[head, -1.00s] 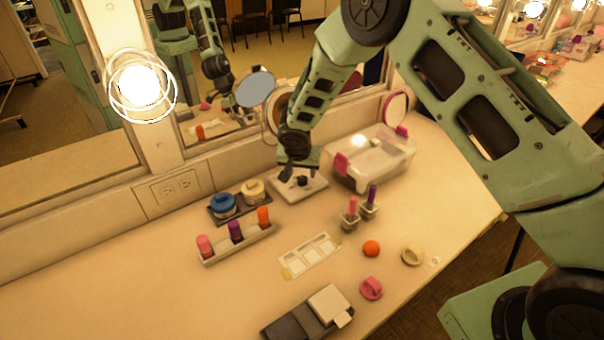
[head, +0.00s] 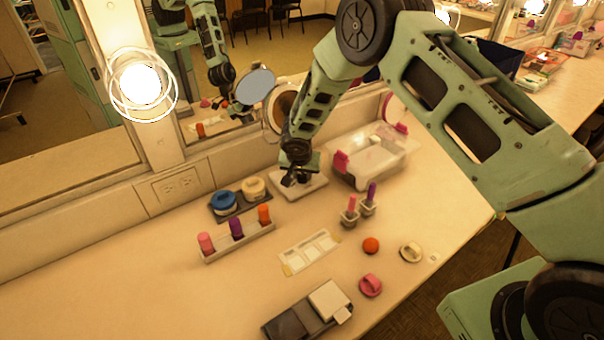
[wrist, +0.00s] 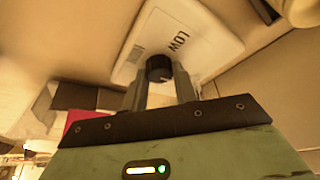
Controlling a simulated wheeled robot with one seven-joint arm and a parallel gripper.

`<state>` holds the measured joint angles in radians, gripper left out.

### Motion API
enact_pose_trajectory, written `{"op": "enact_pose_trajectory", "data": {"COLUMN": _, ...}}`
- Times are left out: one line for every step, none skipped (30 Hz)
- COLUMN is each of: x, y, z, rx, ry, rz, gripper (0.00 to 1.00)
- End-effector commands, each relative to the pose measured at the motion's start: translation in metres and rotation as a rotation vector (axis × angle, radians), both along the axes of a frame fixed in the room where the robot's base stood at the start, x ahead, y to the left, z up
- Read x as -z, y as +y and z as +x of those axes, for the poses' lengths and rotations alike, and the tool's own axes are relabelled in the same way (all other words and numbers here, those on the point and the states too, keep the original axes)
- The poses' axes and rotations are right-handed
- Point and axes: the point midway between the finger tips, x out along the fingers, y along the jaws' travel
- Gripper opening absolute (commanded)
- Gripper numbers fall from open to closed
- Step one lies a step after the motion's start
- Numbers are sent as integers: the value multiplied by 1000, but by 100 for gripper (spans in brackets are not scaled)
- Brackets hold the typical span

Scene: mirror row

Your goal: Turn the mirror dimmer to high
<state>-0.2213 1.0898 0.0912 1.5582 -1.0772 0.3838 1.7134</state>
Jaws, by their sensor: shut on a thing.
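The mirror dimmer (head: 311,190) is a pale plate with a dark knob, on the counter by the mirror wall. In the wrist view the dimmer plate (wrist: 205,45) carries the word LOW, close beyond the black knob (wrist: 158,66). My gripper (head: 296,179) reaches down over the dimmer and hides most of the knob in the head view. In the wrist view my gripper (wrist: 160,80) has one finger on each side of the knob and is shut on it. I cannot tell the exact setting, and no HIGH label shows.
A clear bin (head: 372,160) with pink latches stands right of the dimmer. A tray with blue and cream jars (head: 224,203) is on its left. A lipstick rack (head: 240,243), two small holders (head: 349,218) and an orange ball (head: 371,245) lie in front. A round mirror (head: 255,86) stands behind.

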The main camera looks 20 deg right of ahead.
Motion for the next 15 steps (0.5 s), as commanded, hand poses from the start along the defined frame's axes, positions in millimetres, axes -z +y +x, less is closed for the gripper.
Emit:
{"op": "enact_pose_trajectory", "data": {"x": 0, "y": 0, "z": 0, "rx": -4, "ry": 0, "rz": 1, "gripper": 5}}
{"op": "enact_pose_trajectory", "data": {"x": 0, "y": 0, "z": 0, "rx": -8, "ry": 0, "rz": 0, "gripper": 5}}
{"op": "enact_pose_trajectory", "data": {"x": 0, "y": 0, "z": 0, "rx": -15, "ry": -1, "rz": 1, "gripper": 5}}
{"op": "enact_pose_trajectory", "data": {"x": 1, "y": 0, "z": 0, "rx": -22, "ry": -1, "rz": 0, "gripper": 5}}
{"op": "enact_pose_trajectory", "data": {"x": 1, "y": 0, "z": 0, "rx": -31, "ry": -1, "rz": 1, "gripper": 5}}
{"op": "enact_pose_trajectory", "data": {"x": 1, "y": 0, "z": 0, "rx": -43, "ry": -1, "rz": 0, "gripper": 5}}
{"op": "enact_pose_trajectory", "data": {"x": 1, "y": 0, "z": 0, "rx": -56, "ry": -1, "rz": 0, "gripper": 5}}
{"op": "enact_pose_trajectory", "data": {"x": 2, "y": 0, "z": 0, "rx": -70, "ry": -2, "rz": 1, "gripper": 5}}
{"op": "enact_pose_trajectory", "data": {"x": 2, "y": 0, "z": 0, "rx": -91, "ry": -1, "rz": 1, "gripper": 5}}
{"op": "enact_pose_trajectory", "data": {"x": 2, "y": 0, "z": 0, "rx": -110, "ry": -1, "rz": 1, "gripper": 5}}
{"op": "enact_pose_trajectory", "data": {"x": 2, "y": 0, "z": 0, "rx": -130, "ry": -2, "rz": 2, "gripper": 5}}
{"op": "enact_pose_trajectory", "data": {"x": 3, "y": -1, "z": 0, "rx": -158, "ry": -3, "rz": 1, "gripper": 5}}
{"op": "enact_pose_trajectory", "data": {"x": 3, "y": -1, "z": 0, "rx": -181, "ry": -2, "rz": 1, "gripper": 5}}
{"op": "enact_pose_trajectory", "data": {"x": 3, "y": -1, "z": 0, "rx": -205, "ry": -2, "rz": 1, "gripper": 5}}
{"op": "enact_pose_trajectory", "data": {"x": 2, "y": -2, "z": 0, "rx": -240, "ry": -2, "rz": 0, "gripper": 5}}
